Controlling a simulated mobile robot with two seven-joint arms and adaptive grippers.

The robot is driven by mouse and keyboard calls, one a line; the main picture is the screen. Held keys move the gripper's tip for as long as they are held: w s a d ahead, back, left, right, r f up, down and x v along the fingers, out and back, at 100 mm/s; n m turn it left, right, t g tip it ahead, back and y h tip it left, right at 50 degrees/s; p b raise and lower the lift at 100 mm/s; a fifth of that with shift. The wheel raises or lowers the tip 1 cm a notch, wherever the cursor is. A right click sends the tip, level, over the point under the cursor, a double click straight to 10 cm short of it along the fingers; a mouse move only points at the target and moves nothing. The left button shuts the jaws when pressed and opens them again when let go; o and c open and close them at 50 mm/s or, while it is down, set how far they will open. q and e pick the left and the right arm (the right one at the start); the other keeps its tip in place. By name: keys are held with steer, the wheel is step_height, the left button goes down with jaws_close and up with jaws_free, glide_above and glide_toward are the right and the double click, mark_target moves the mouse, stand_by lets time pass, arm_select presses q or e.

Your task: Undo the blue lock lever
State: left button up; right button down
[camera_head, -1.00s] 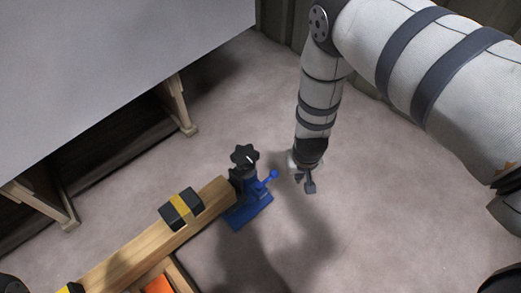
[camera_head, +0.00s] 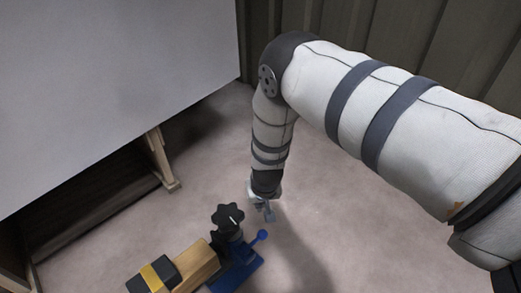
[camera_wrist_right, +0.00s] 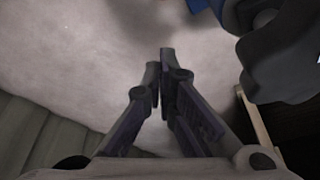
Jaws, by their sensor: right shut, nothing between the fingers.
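The blue lock lever (camera_head: 262,235) sticks out with its round knob from the right side of a blue clamp base (camera_head: 240,270) on the floor. A black star-shaped knob (camera_head: 228,217) tops the clamp. My right gripper (camera_head: 268,214) hangs just beyond the lever, shut and empty, apart from it as far as I can tell. In the right wrist view the gripper's fingers (camera_wrist_right: 160,75) are together, with part of the blue clamp (camera_wrist_right: 205,5) at the top edge and the dark knob (camera_wrist_right: 280,50) at the upper right. My left gripper is out of view.
A wooden beam (camera_head: 201,260) with a black-and-yellow block (camera_head: 153,276) runs from the clamp to the lower left. A large grey panel (camera_head: 110,80) on wooden supports (camera_head: 160,160) stands at left. Corrugated wall (camera_head: 450,45) closes the back. The floor (camera_head: 350,230) at right is clear.

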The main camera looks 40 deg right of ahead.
mark_target(256, 241)
arm_select(q)
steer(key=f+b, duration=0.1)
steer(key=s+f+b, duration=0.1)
steer(key=b, duration=0.1)
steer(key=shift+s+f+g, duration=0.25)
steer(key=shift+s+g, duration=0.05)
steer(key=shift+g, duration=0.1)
arm_select(e)
step_height(256, 241, down, 8)
steer(key=shift+s+a, duration=0.25)
steer(key=shift+s, duration=0.2)
steer(key=shift+f, duration=0.1)
steer(key=shift+s, duration=0.1)
